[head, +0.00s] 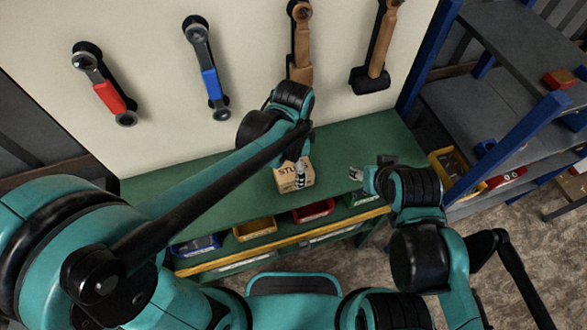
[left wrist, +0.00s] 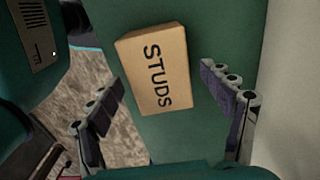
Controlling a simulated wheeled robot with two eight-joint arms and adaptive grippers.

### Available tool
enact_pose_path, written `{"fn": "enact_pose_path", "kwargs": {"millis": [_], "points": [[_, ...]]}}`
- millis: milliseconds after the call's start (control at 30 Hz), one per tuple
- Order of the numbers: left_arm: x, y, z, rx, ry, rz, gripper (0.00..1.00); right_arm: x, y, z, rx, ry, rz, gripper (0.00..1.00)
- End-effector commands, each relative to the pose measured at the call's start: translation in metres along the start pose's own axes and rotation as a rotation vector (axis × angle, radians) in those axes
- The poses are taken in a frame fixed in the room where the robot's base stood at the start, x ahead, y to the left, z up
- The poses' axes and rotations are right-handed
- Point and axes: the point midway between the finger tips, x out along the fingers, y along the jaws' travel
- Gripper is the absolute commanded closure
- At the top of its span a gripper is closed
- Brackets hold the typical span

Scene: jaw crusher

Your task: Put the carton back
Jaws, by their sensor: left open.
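The carton (head: 296,179) is a small tan box marked "STUDS". It stands on the green bench top (head: 221,200). In the left wrist view the carton (left wrist: 157,71) lies between and beyond the two spread fingers. My left gripper (head: 301,172) is open above the carton and partly covers it in the head view; its fingers (left wrist: 170,120) show no contact with the carton. My right gripper (head: 357,174) is over the bench to the right of the carton, apart from it. Its jaw opening is too small to make out.
Wrenches and hammers hang on the pale wall behind the bench. Blue (head: 196,245), yellow (head: 254,229) and red (head: 314,210) bins sit below the bench top. A blue-framed shelf unit (head: 490,100) stands at the right. The bench left of the carton is clear.

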Motion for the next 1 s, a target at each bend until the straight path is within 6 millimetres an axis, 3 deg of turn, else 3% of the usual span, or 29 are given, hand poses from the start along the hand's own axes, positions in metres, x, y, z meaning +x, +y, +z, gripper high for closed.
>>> {"fn": "enact_pose_path", "kwargs": {"millis": [100, 300, 500, 700, 867, 1000], "points": [[-0.032, 0.0, 0.0, 0.0, 0.0, 0.0, 0.2, -0.009, 0.0, -0.006, 0.0, 0.0, 0.0, 0.53], [-0.07, 0.0, 0.0, 0.0, 0.0, 0.0, 0.2, -0.016, 0.0, -0.012, 0.0, 0.0, 0.0, 0.53], [-0.087, 0.0, 0.0, 0.0, 0.0, 0.0, 0.2, -0.019, 0.0, -0.013, 0.0, 0.0, 0.0, 0.53], [-0.089, -0.001, 0.004, -0.023, 0.007, -0.008, 0.2, -0.018, 0.0, -0.013, 0.0, 0.0, 0.0, 0.53], [-0.096, -0.006, 0.043, -0.242, 0.083, -0.083, 0.2, -0.018, 0.0, -0.013, 0.0, 0.0, 0.0, 0.53], [-0.098, -0.01, 0.098, -0.584, 0.216, -0.195, 0.2, -0.018, 0.0, -0.013, 0.0, 0.0, 0.0, 0.53]]}}
